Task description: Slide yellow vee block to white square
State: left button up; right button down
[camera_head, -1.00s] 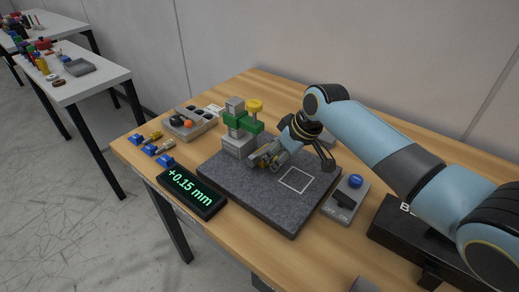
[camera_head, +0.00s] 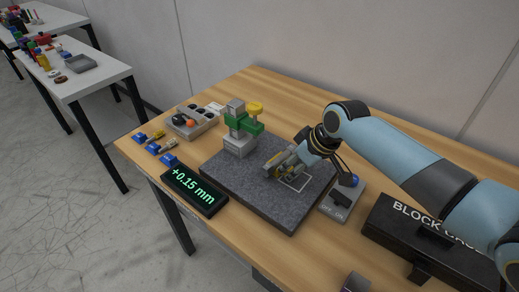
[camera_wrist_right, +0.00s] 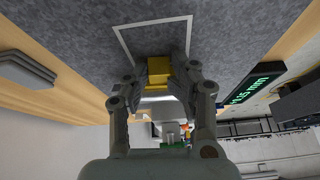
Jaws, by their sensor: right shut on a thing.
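The yellow vee block (camera_wrist_right: 159,70) sits on the dark granite plate (camera_head: 240,188), between the fingers of my right gripper (camera_head: 276,168). In the head view the fingers mostly hide it. My right gripper is shut on it, low at the plate. The white square (camera_head: 300,184) is a thin outline on the granite. It also shows in the right wrist view (camera_wrist_right: 152,22), where the block lies between its two side lines, towards the gripper. The near line is hidden, so I cannot tell whether the block is fully inside. My left gripper is not in view.
A green and grey stand with a yellow top (camera_head: 242,125) rises from the granite's back corner. A display reading +0.15 mm (camera_head: 194,190) lies at its left. A switch box (camera_head: 342,195) and a black block case (camera_head: 425,235) stand to the right.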

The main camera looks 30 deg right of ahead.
aim_at(304, 185)
jog(key=shift+s+d+f+p, duration=0.1)
jog(key=shift+s+d+p, duration=0.3)
jog(key=shift+s, duration=0.55)
jog(key=shift+s+d+f+p, duration=0.1)
jog(key=shift+s+d+p, duration=0.1)
jog(key=shift+s+p, duration=0.55)
jog(key=shift+s+d+f+p, duration=0.1)
jog(key=shift+s+d+p, duration=0.2)
jog(key=shift+s, duration=0.85)
jog(key=c, duration=1.2)
grip_release()
jog(key=shift+w+r, duration=0.1)
jog(key=shift+r, duration=0.15)
jog(key=shift+w+p+v, duration=0.2)
jog(key=shift+p+v, duration=0.85)
jog(key=shift+p, duration=0.05)
jog(key=shift+v, duration=2)
